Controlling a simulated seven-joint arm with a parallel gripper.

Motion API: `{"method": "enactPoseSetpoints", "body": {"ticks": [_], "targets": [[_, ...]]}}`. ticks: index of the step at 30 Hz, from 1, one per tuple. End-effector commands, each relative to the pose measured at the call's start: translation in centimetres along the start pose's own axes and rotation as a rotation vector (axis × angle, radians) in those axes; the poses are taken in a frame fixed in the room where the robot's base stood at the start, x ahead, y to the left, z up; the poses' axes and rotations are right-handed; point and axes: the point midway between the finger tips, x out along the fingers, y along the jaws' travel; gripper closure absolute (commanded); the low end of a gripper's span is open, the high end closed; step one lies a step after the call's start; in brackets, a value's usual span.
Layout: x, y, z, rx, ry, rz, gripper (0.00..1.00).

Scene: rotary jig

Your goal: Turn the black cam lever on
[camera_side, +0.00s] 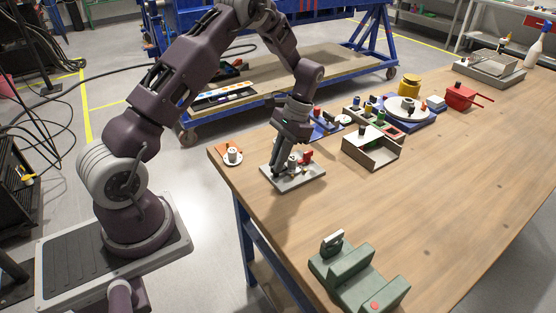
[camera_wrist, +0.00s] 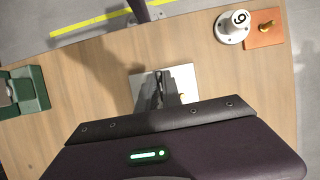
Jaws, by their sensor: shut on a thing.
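A white numbered dial (camera_wrist: 232,27) and an orange plate with a brass knob (camera_wrist: 264,28) lie beside the jig. An open-topped box (camera_side: 372,150) and a round turntable (camera_side: 404,109) stand farther back. A green fixture (camera_side: 355,277) stands at the front. Bare wood lies between.

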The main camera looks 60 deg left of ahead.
Motion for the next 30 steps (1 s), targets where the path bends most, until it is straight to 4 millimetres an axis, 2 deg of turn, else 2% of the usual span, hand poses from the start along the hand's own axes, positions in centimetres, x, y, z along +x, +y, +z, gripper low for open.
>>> {"method": "enactPoseSetpoints", "body": {"ticks": [3,4,7,17,24,30], "targets": [[-0.1,0.0,0.0,-0.003,0.001,0.001,1.00],[-0.1,0.0,0.0,-0.003,0.001,0.001,0.87],[-0.1,0.0,0.0,-0.002,0.001,0.000,0.69],[-0.5,0.0,0.0,0.000,0.002,0.000,0.69],[-5.2,0.0,-0.1,0.000,0.004,-0.001,0.69],[-7.1,0.0,0.0,0.000,0.001,0.000,0.69]]}}
